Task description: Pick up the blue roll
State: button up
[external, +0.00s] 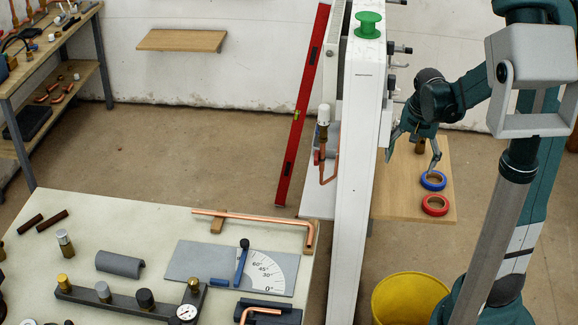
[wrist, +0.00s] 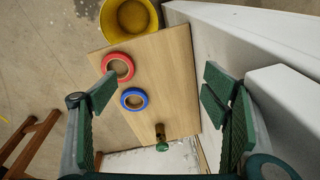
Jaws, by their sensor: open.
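The blue roll (external: 433,181), a flat ring of tape, lies on a small wooden shelf (external: 400,206) to the right of the white panel. In the wrist view the blue roll (wrist: 134,99) lies on the board between my finger lines, nearer the left finger. A red roll (external: 435,205) lies close beside it; it also shows in the wrist view (wrist: 118,67). My gripper (external: 412,150) is open and empty, above the board and near the blue roll. In the wrist view my gripper (wrist: 160,90) has its green-padded fingers wide apart, with nothing between them touching.
A tall white panel (external: 356,200) stands close beside my gripper. A brass and green fitting (wrist: 161,137) stands on the board. A yellow bucket (external: 408,298) is below the board. A workbench (external: 150,225) with tools is at left.

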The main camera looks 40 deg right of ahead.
jog(key=w+d+f+m+b, duration=0.1)
jog(key=w+d+f+m, duration=0.1)
jog(key=d, duration=0.4)
jog(key=w+d+f+m, duration=0.1)
jog(key=d+f+m, duration=0.15)
jog(key=d, duration=0.35)
jog(key=m+g, duration=0.2)
jog(key=m, duration=0.1)
send_near(427, 176)
jog(key=s+a, duration=0.2)
jog(key=a, duration=0.1)
jog(key=shift+w+d+r+y+b, duration=0.15)
jog(key=shift+d+r+y+b, duration=0.1)
jog(key=shift+r+y+b, duration=0.15)
jog(key=shift+f, duration=1.3)
jog(key=shift+s+f+b, duration=0.2)
jog(key=shift+f+b, duration=0.45)
jog(key=shift+f, duration=2)
